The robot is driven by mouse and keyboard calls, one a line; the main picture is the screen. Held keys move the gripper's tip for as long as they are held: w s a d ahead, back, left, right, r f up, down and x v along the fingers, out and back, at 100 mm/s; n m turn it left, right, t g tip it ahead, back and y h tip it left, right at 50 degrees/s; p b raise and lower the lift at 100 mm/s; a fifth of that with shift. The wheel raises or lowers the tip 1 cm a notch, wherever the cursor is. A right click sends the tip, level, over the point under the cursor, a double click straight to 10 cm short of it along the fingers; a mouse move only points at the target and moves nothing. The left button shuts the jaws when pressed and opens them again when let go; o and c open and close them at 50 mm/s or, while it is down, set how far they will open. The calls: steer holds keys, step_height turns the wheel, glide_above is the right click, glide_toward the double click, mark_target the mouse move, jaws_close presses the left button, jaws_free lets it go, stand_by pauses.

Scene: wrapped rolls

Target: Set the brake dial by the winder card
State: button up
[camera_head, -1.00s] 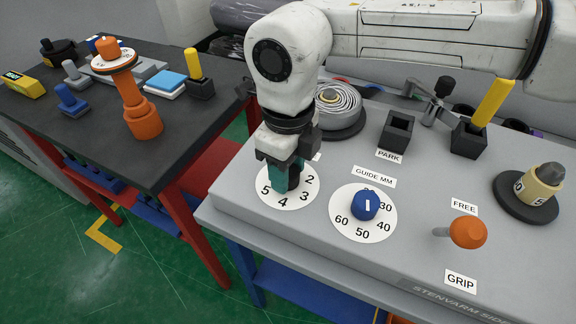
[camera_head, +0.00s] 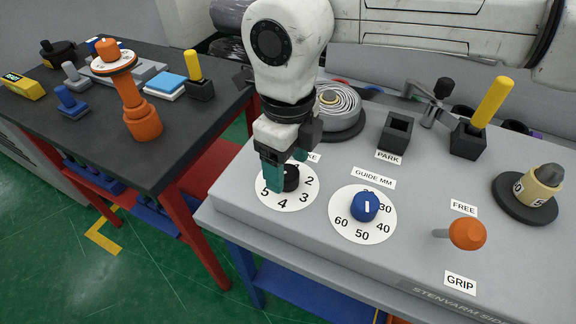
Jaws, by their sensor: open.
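The brake dial is a white disc (camera_head: 281,205) numbered around its edge, with a black knob (camera_head: 291,179) at its middle. 2, 3, 4 and 5 show on the disc; my gripper hides its upper left part and most of its label. The knob's pointer mark cannot be made out. My gripper (camera_head: 286,172) points down at the dial with teal fingers parted. One finger stands at the knob's left, the other behind it at the upper right. Whether they touch the knob I cannot tell. No winder card can be made out.
The blue guide dial (camera_head: 366,206) sits right of the brake dial. An orange-knobbed lever (camera_head: 467,233) stands between FREE and GRIP labels. A black PARK socket (camera_head: 397,132) and a grey coiled roll (camera_head: 338,106) stand behind. A dark table (camera_head: 60,135) with tools is at left.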

mark_target(288, 172)
step_height(288, 172, up, 9)
stand_by(0.3)
steer(key=shift+f, duration=0.1)
stand_by(0.4)
